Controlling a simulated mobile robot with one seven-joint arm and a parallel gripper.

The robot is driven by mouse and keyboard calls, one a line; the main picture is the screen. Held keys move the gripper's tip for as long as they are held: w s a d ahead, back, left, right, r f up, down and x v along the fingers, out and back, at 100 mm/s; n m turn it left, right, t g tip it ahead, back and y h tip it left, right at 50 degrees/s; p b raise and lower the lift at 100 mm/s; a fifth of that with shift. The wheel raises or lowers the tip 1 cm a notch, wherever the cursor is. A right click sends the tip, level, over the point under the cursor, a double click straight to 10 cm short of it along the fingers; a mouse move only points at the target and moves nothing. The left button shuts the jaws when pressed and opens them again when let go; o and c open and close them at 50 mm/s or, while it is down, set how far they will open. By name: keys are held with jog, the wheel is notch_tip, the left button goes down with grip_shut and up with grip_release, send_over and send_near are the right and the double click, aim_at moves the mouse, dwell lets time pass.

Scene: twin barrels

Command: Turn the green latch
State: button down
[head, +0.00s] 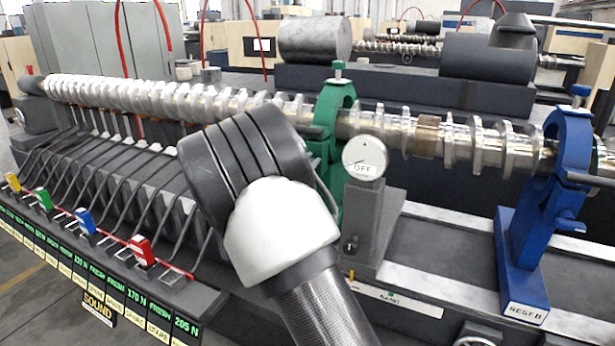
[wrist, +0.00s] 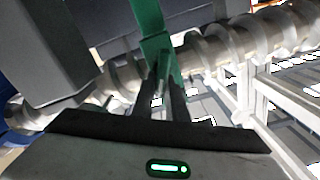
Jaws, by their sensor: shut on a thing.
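A green clamp (head: 329,125) stands around the long metal screw shaft (head: 365,127) in the middle of the head view. In the wrist view the green clamp (wrist: 148,18) comes down from the top, and its narrow green latch (wrist: 163,68) reaches down between my fingers. My gripper (wrist: 164,82) is shut on the green latch, with one dark finger on each side of it. In the head view my arm's thick wrist covers the lower left of the green clamp, and the fingertips cannot be made out there.
A blue clamp (head: 552,190) marked REST B holds the shaft at the right. A round dial (head: 365,157) reading OFF stands on a grey post close right of my wrist. Several bent metal rods and coloured tabs, such as a red one (head: 142,250), line the left front.

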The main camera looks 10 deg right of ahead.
jog(key=m+b, duration=0.1)
jog(key=f+m+b, duration=0.1)
jog(key=b, duration=0.1)
jog(key=m+b, duration=0.1)
jog(key=b, duration=0.1)
jog(key=shift+s+d+f+m, duration=0.15)
jog(key=shift+d+m, duration=0.1)
jog(key=shift+m, duration=0.15)
jog(key=m+b, duration=0.2)
jog(key=b, duration=0.1)
jog(key=m+b, duration=0.3)
jog(key=b, duration=0.1)
jog(key=f+m+b, duration=0.1)
jog(key=m+b, duration=0.1)
jog(key=b, duration=0.1)
jog(key=shift+s+d, duration=0.2)
jog(key=shift+m+b, duration=0.9)
jog(key=shift+b, duration=0.05)
jog(key=shift+r, duration=0.1)
jog(key=c, duration=1.8)
grip_release()
jog(key=shift+o, duration=0.2)
jog(key=shift+s+a, duration=0.1)
